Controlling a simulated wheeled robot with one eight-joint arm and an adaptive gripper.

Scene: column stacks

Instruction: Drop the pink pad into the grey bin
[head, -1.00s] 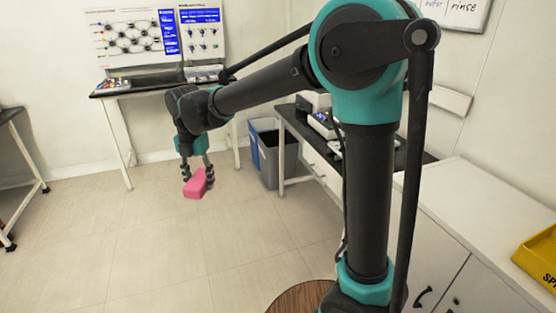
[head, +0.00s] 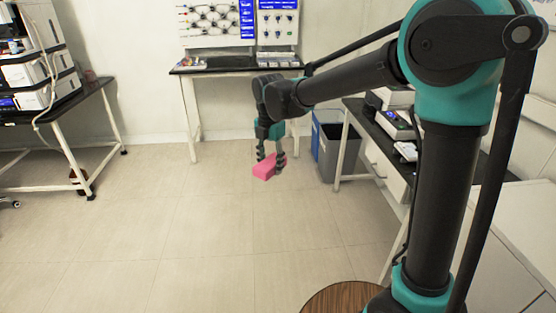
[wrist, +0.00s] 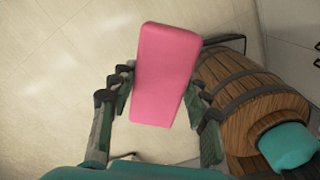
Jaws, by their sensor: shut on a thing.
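The pink pad (head: 268,168) is a small flat block held in my gripper (head: 271,157) above the tiled floor in the head view. In the wrist view the pink pad (wrist: 166,75) sits between the two fingers of my gripper (wrist: 160,100), which press on its long sides. The grey bin (head: 338,152) stands on the floor beside a dark-topped bench, to the right of the gripper in the head view. Its open top shows, but its inside is hidden. The pad is apart from the bin.
A blue bin (head: 315,138) stands against the grey bin's left side. A dark-topped bench (head: 375,125) is right of the bins, and another dark-topped table (head: 228,69) stands at the back wall. A table with instruments (head: 55,112) is at the left. The middle floor is clear.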

